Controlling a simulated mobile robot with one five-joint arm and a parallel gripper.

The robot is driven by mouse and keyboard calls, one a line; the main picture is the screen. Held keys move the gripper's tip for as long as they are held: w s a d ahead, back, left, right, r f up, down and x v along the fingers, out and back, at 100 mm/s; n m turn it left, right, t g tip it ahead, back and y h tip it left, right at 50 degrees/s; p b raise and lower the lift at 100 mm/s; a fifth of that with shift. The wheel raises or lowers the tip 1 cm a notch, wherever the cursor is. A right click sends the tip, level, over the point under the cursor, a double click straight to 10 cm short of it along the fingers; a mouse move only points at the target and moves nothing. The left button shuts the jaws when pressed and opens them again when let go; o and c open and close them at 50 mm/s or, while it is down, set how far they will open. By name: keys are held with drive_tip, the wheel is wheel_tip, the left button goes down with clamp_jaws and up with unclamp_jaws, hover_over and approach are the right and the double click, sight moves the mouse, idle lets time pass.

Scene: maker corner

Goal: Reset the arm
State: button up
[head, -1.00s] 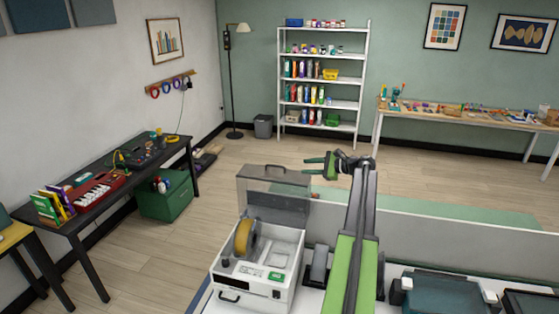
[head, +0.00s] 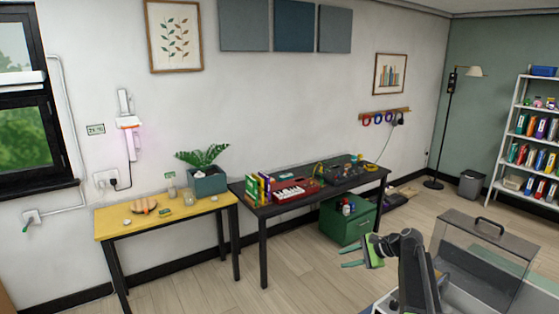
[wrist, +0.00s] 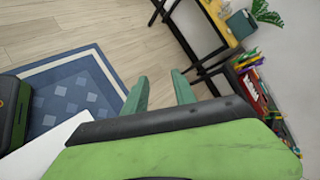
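My gripper (head: 344,257) shows low and right of centre in the head view, with its green fingers pointing left. It is in the air, left of a clear-lidded machine. In the wrist view the two green fingers (wrist: 159,80) stand apart with only floor visible between them, so it is open and empty. My arm (head: 412,275) rises from the bottom edge of the head view, bent at the top.
A yellow table (head: 115,222) with a potted plant (head: 208,180) and a black table (head: 275,208) with a red keyboard (head: 296,190) line the wall. The clear lid (head: 490,250) is close right. Floor (head: 300,270) is open.

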drive_tip(key=s+a+f+n+g+h+b, duration=0.2)
drive_tip(key=s+a+f+n, duration=0.2)
drive_tip(key=s+a+f, duration=0.4)
drive_tip(key=s+a+f+n+g+h+b, duration=0.25)
drive_tip(key=s+a+f+n, duration=0.25)
drive_tip(key=s+a, duration=0.4)
drive_tip(key=s+d+f+n+h, duration=0.1)
drive_tip(key=s+d+n+h, duration=0.3)
drive_tip(key=s+d, duration=0.3)
drive_tip(key=shift+s+d+f+n+g+p, duration=0.15)
drive_tip(key=shift+d+n+g+p, duration=0.15)
drive_tip(key=shift+d+n+g, duration=0.25)
drive_tip(key=shift+d+h, duration=0.2)
drive_tip(key=shift+h, duration=0.05)
